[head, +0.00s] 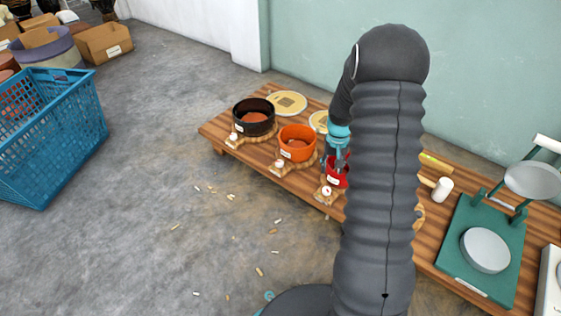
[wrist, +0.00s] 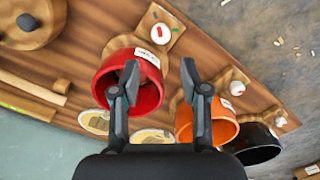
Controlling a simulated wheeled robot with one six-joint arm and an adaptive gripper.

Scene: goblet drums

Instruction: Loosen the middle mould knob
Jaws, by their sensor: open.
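Three round moulds stand in a row on wooden bases: black (head: 253,115), orange (head: 297,145) and red (head: 335,177). Each has a small white knob in front. The middle mould's knob (head: 279,165) is in front of the orange mould; it also shows in the wrist view (wrist: 237,88), right of my fingers. The red mould's knob (wrist: 155,10) is at the top there. My gripper (wrist: 161,72) is open and empty, with its left finger over the red mould (wrist: 128,80) and its right finger near the orange mould (wrist: 207,122). My arm hides part of the bench.
The wooden bench (head: 215,130) also bears round discs (head: 287,103) behind the moulds, a white-headed mallet (head: 443,188) and a green press-like device (head: 485,250). A blue crate (head: 50,130) stands on the floor at left. The floor before the bench is open, with scattered small bits.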

